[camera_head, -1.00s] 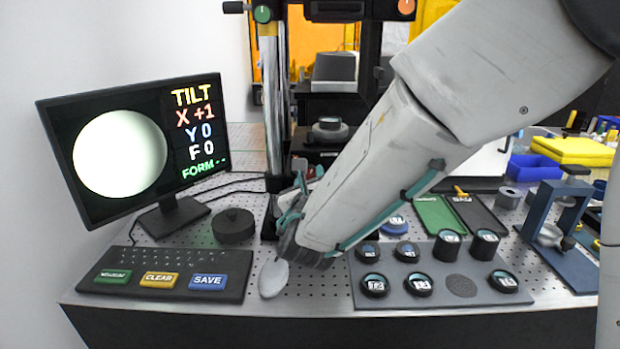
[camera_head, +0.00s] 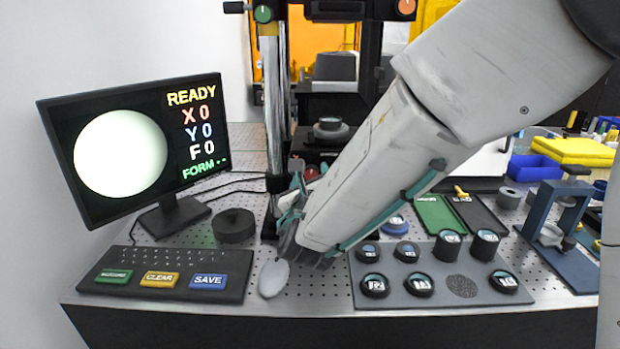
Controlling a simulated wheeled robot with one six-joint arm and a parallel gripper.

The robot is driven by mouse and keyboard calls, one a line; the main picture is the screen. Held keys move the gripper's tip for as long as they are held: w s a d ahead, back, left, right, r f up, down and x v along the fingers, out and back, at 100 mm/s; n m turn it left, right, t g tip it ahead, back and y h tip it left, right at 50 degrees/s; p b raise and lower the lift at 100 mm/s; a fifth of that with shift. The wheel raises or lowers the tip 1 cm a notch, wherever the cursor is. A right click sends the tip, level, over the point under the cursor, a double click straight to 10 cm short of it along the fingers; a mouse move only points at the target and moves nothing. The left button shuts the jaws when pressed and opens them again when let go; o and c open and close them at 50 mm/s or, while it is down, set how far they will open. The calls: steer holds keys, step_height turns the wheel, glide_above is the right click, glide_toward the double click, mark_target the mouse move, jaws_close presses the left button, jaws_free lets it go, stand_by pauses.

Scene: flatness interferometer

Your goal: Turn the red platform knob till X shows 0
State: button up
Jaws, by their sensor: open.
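The monitor (camera_head: 140,145) at the left shows READY, X 0 in red, Y 0, F 0 and FORM with dashes, beside a plain pale disc. The red platform knob (camera_head: 311,174) shows only as a small red patch at the foot of the interferometer column, just behind my gripper. My gripper (camera_head: 294,195) is at that knob, with teal finger parts partly seen. It is open. My arm hides most of the knob and the fingertips, so I cannot tell whether they touch it.
A keypad (camera_head: 210,261) with green, yellow and blue keys lies front left. A black round puck (camera_head: 234,225) stands behind it. A grey tray (camera_head: 445,292) of dark round parts lies right of my arm. A blue frame stand (camera_head: 560,262) is at the far right.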

steer(key=s, duration=0.7)
steer(key=shift+s+a, duration=0.15)
steer(key=shift+s, duration=0.25)
stand_by(1.5)
steer(key=s+d+f+m+g+h, duration=0.2)
steer(key=s+d+m+g+h, duration=0.35)
steer(key=d+m, duration=0.7)
steer(key=s+d+f+m+g+h, duration=0.25)
steer(key=s+d+m+g, duration=0.55)
steer(key=d+m, duration=0.4)
steer(key=s+d+r+m+g+y, duration=0.1)
steer(key=s+r+m+g+y, duration=0.2)
steer(key=s+m+y, duration=0.5)
steer(key=s+r+m, duration=0.1)
steer(key=s+m, duration=0.4)
steer(key=m, duration=0.3)
steer(key=shift+r+m+y, duration=0.3)
steer(key=shift+r+m, duration=0.05)
